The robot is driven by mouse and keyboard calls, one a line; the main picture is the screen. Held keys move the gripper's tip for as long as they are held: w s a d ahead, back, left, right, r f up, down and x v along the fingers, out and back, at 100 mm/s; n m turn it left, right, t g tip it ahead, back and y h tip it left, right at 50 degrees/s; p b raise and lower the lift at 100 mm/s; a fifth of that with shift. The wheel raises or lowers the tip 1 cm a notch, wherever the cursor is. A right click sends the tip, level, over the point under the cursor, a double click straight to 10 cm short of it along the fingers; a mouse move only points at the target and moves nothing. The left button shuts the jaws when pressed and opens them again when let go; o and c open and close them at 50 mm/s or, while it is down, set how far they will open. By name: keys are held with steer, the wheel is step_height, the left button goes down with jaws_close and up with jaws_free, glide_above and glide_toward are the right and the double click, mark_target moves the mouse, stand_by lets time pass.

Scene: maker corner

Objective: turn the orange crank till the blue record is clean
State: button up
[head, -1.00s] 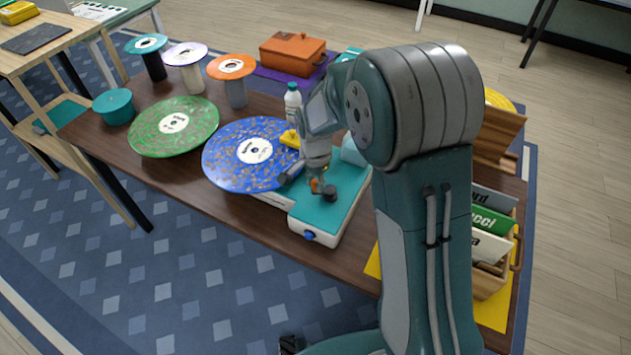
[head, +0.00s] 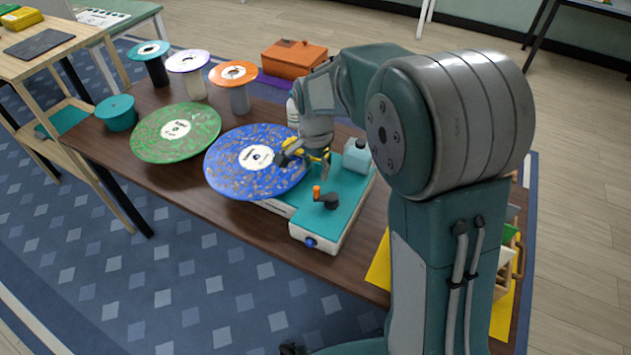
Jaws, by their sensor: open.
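The blue record (head: 235,178) lies on the left part of the teal-topped machine (head: 345,216), with brown specks over its surface and a white label. The orange crank (head: 317,193) stands up on the machine's teal top, on a dark arm, with nothing touching it. My gripper (head: 303,158) is open above the machine, by the right edge of the blue record and behind the crank.
A speckled green record (head: 160,143) lies to the left. Several small discs on stands, such as the orange-topped one (head: 233,73), are behind. A white bottle (head: 292,112) stands partly hidden behind my arm. An orange box (head: 293,57) is at the back. My arm hides the table's right side.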

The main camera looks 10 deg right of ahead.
step_height(320, 180, up, 4)
stand_by(1.0)
